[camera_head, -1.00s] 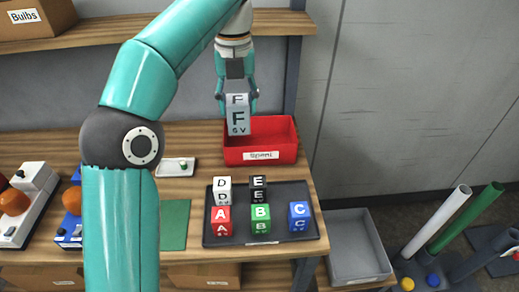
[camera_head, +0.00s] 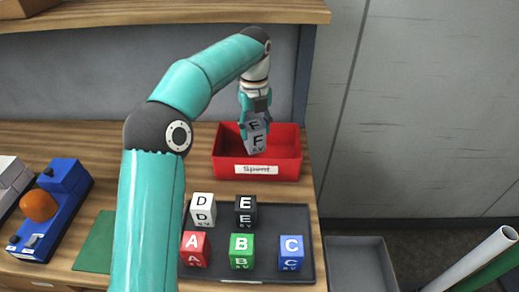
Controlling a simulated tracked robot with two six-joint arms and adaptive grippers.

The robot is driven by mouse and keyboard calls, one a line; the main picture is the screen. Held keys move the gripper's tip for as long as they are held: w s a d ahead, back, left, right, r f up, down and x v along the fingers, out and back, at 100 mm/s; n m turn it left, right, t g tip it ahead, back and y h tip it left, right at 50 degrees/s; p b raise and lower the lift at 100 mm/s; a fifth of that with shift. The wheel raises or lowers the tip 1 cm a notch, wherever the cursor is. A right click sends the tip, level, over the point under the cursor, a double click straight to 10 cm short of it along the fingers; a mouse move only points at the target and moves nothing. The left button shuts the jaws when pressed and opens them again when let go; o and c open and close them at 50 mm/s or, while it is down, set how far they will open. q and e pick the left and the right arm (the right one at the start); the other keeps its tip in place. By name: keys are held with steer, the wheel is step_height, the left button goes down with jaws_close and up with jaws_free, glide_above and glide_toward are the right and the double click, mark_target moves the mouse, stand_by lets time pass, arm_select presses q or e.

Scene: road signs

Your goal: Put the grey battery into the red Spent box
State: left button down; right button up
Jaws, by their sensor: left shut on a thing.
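The grey battery (camera_head: 256,139), marked F, is held slightly tilted in my left gripper (camera_head: 255,118). The gripper is shut on its upper part, with fingers at both sides. The battery shows in front of the inside of the red Spent box (camera_head: 228,166), within its outline, near the middle. Its lower end looks to be at about the level of the box's front wall; I cannot tell whether it touches the floor. The box stands open on the wooden bench, with a white "Spent" label on its front. My right gripper does not show.
A dark tray (camera_head: 218,274) in front of the box holds batteries D (camera_head: 202,210), E (camera_head: 245,210), A (camera_head: 194,250), B (camera_head: 241,251) and C (camera_head: 291,253). A blue device (camera_head: 66,199) with an orange knob stands at left. A grey bin (camera_head: 361,266) is at lower right. A shelf (camera_head: 180,15) runs above.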

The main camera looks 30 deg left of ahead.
mark_target(257, 150)
arm_select(q)
steer(key=f, duration=0.8)
steer(key=shift+w+d, duration=0.2)
steer(key=shift+w, duration=0.05)
steer(key=shift+w+a+p, duration=0.5)
steer(key=shift+w, duration=0.3)
steer(key=shift+w+a+p, duration=0.45)
steer(key=shift+w+a, duration=0.05)
steer(key=shift+w, duration=0.3)
steer(key=shift+w+a+f, duration=0.1)
steer(key=shift+w+f, duration=0.05)
steer(key=shift+f, duration=0.5)
steer(key=shift+c, duration=2.2)
jaws_free()
steer(key=shift+f, duration=0.1)
steer(key=shift+r+p, duration=0.35)
steer(key=shift+r, duration=3.5)
